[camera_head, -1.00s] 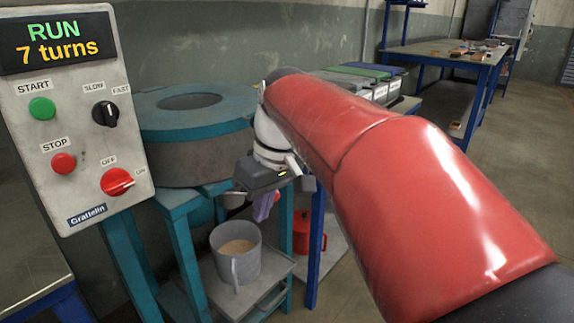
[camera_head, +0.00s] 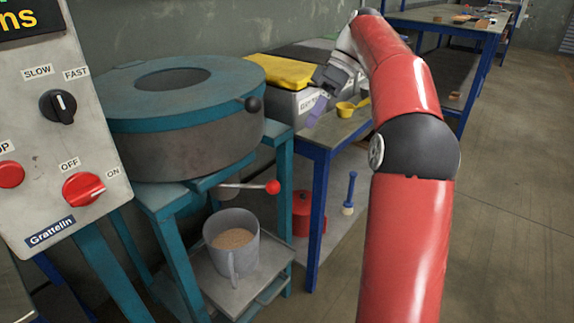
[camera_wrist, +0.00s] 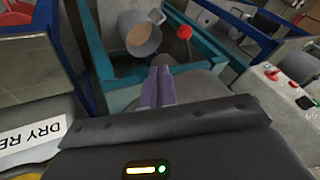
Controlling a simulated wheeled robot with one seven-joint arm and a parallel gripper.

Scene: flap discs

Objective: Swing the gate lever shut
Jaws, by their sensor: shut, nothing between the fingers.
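The gate lever, a grey rod with a red ball knob (camera_head: 272,187), sticks out to the right below the round teal-and-grey mill (camera_head: 185,130). In the wrist view its red knob (camera_wrist: 184,32) shows beyond my fingers, to the right of the bucket. A grey bucket (camera_head: 250,245) of tan grain stands below the lever, and it also shows in the wrist view (camera_wrist: 141,38). My gripper (camera_head: 313,118) has its purple fingers together and empty. It is above and right of the lever, apart from it, near the grey bins.
A control panel (camera_head: 60,130) stands at the left. A red pot (camera_head: 305,215) and a blue-handled tool (camera_head: 349,193) are below. Open floor lies right.

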